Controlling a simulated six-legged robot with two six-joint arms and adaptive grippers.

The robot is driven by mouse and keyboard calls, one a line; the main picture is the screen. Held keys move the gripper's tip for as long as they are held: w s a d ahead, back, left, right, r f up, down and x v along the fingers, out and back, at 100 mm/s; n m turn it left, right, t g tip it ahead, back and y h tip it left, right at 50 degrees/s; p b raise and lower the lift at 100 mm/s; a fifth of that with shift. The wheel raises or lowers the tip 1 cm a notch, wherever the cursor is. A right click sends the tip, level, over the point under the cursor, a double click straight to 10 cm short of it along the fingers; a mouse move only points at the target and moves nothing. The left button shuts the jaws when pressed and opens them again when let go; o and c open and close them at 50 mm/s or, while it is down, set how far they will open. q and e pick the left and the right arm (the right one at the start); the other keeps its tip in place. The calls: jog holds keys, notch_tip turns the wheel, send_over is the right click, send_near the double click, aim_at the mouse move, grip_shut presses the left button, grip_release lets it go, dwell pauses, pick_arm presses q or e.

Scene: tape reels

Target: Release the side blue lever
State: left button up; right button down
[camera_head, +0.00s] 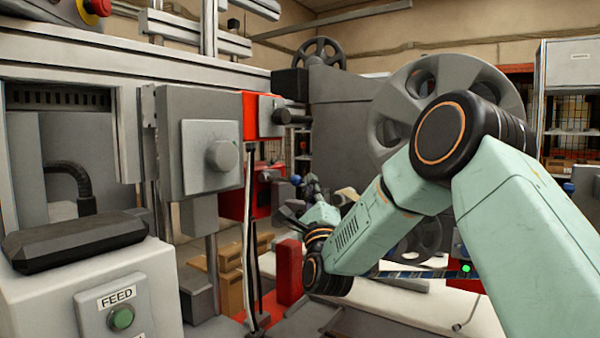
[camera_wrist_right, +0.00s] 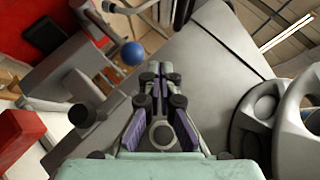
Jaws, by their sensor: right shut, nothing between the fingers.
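The blue lever shows as a blue ball knob (camera_wrist_right: 132,53) in the right wrist view, just ahead and to the left of my fingertips. A small blue knob (camera_head: 296,180) also shows in the head view, close to my gripper and beside the red machine part. My right gripper (camera_wrist_right: 160,70) is shut and empty, with its fingertips apart from the knob in the picture. In the head view my right gripper (camera_head: 312,187) is small and partly hidden by my own arm. The lever's shaft is hard to make out. My left gripper is not in view.
A large grey reel (camera_head: 400,108) stands behind my right arm; reels also fill the right of the wrist view (camera_wrist_right: 300,125). A grey box with a dial (camera_head: 212,155) and a red housing (camera_head: 258,118) stand left of my gripper. A FEED panel (camera_head: 90,318) is at front left.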

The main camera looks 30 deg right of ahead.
aim_at(283, 179)
jog(key=shift+w+a+r, duration=0.35)
jog(key=shift+w+r, duration=0.25)
jog(key=shift+r, duration=0.05)
jog(key=shift+w+a+r, duration=0.35)
jog(key=shift+w+r, duration=0.2)
jog(key=shift+r, duration=0.3)
jog(key=shift+w+a+f, duration=0.2)
jog(key=shift+w, duration=0.4)
jog(key=shift+s+d+r, duration=0.15)
jog(key=shift+s+r, duration=0.05)
jog(key=shift+s, duration=0.15)
jog(key=shift+w+f, duration=0.1)
jog(key=shift+w, duration=0.1)
jog(key=shift+s, duration=0.15)
